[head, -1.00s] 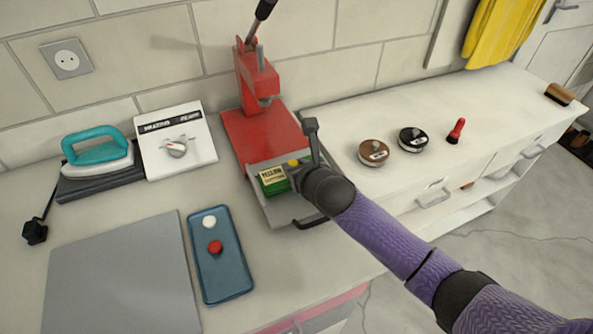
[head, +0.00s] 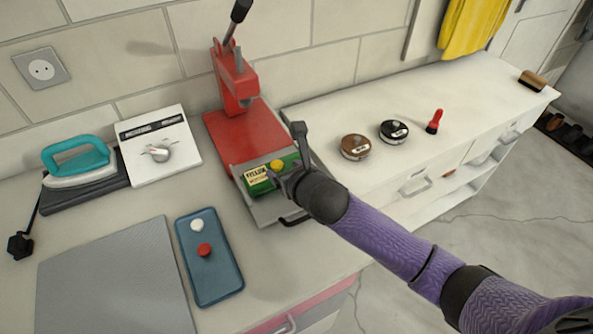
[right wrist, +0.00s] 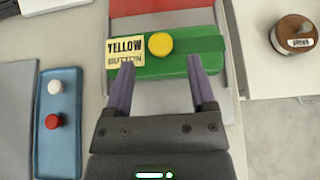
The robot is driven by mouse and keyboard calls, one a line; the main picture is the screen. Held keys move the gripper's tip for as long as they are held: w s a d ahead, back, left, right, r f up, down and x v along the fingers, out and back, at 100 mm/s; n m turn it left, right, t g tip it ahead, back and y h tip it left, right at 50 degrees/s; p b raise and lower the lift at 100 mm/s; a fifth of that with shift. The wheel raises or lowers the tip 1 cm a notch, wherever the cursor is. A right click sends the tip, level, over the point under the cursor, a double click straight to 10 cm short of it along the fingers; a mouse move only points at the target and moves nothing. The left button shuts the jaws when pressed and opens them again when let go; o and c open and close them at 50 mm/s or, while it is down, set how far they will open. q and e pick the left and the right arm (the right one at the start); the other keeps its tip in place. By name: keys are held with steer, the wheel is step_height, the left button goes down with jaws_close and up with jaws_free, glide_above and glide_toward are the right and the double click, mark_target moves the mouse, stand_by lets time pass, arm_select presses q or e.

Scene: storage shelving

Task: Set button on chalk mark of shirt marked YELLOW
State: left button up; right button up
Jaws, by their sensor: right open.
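A folded green shirt (right wrist: 150,68) with a label reading YELLOW BUTTON lies on the pale plate of the red press; the shirt also shows in the head view (head: 290,161). A round yellow button (right wrist: 160,44) rests on the shirt, right of the label; it also shows in the head view (head: 277,165). My right gripper (right wrist: 160,63) is open and empty. Its fingers reach over the shirt, with their tips just short of the button in the right wrist view. I see no chalk mark. My left gripper is out of view.
A blue tray (head: 215,270) holds a white button (head: 197,226) and a red button (head: 204,250). The red press (head: 240,140) rises behind the shirt. An iron (head: 78,162), a dial box (head: 160,146) and a grey mat (head: 112,285) are left. Two round tins (head: 355,147) stand right.

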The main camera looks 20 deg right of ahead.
steer(key=p+v, duration=0.2)
steer(key=v, duration=0.6)
steer(key=shift+s+r, duration=0.15)
steer(key=shift+s, duration=0.15)
stand_by(0.4)
